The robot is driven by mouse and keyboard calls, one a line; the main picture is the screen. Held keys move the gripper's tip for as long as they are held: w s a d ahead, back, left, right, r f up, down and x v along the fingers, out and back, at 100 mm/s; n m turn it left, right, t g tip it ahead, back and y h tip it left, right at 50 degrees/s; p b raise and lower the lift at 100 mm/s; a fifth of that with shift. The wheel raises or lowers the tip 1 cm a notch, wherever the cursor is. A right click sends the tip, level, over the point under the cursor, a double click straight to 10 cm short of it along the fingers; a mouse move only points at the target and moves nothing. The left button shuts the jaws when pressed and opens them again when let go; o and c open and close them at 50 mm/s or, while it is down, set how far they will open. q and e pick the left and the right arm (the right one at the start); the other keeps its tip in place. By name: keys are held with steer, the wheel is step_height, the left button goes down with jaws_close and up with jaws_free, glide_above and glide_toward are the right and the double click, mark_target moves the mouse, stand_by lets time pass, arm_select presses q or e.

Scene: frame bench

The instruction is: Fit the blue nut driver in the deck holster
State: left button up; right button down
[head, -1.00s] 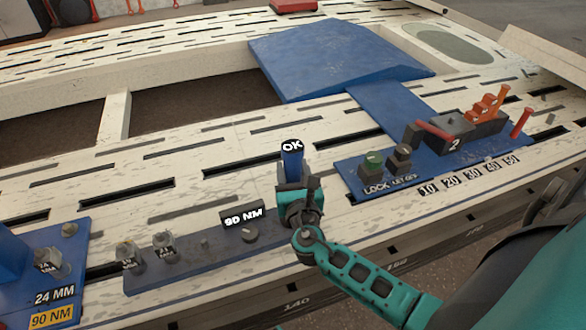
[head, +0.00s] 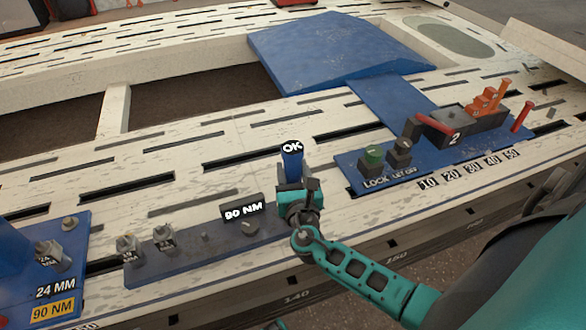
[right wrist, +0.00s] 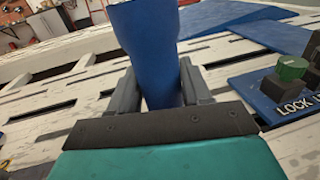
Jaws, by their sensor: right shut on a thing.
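The blue nut driver (head: 292,165) stands roughly upright, with a black and white OK mark on its top end. My right gripper (head: 297,193) is shut around it from the front. In the right wrist view the blue shaft (right wrist: 148,60) shows between the grey jaws, leaning slightly. Its lower end is hidden behind the gripper in both views, so I cannot tell whether it touches anything. I cannot pick out the deck holster with certainty. My left gripper is not in view.
A blue strip (head: 185,264) with sockets and a 90 NM box (head: 242,208) lies left of the gripper. A blue panel (head: 352,174) with a green LOCK knob (head: 373,155) and red levers lies right. A blue ramp (head: 335,55) is behind. Slotted deck lies between.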

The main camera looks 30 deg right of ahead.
steer(key=shift+f, duration=0.25)
steer(key=c, duration=0.8)
jaws_free()
steer(key=o, duration=0.4)
steer(key=shift+f, duration=0.1)
steer(key=shift+s+f, duration=0.1)
steer(key=shift+f, duration=0.05)
steer(key=shift+p+v, duration=0.3)
steer(key=shift+v, duration=0.65)
arm_select(q)
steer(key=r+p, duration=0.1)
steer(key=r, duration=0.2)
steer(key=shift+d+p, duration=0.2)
steer(key=shift+p, duration=0.1)
arm_select(e)
steer(key=v, duration=1.1)
